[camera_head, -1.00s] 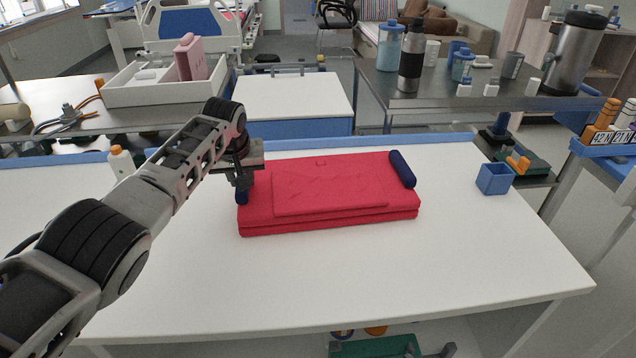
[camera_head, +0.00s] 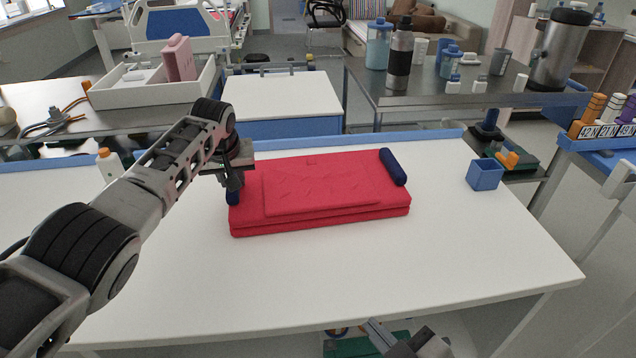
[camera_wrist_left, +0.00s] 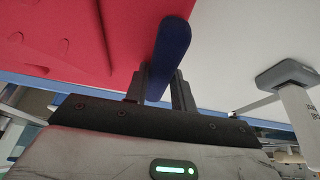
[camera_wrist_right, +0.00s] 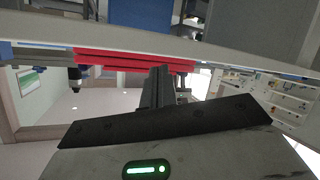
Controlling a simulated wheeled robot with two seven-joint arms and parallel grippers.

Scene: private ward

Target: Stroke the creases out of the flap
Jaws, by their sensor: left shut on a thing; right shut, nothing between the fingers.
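A folded red cloth stack (camera_head: 320,225) lies on the white table, with a smaller flap (camera_head: 325,188) on top that shows several short creases. A navy roll (camera_head: 393,167) sits at its right end. My left gripper (camera_head: 236,186) is at the left end, shut on a second navy roll (camera_head: 233,199); the left wrist view shows that roll (camera_wrist_left: 172,45) between the fingers beside the red cloth. My right gripper (camera_head: 374,328) is shut and empty at the table's front edge, low and well short of the cloth. The right wrist view shows the cloth's layered edge (camera_wrist_right: 110,61) beyond the fingers.
The white table (camera_head: 470,265) is clear in front of and right of the cloth. A small blue box (camera_head: 484,175) stands near the right edge. A white bottle with an orange cap (camera_head: 108,165) is behind my left arm. A metal bench with bottles stands behind.

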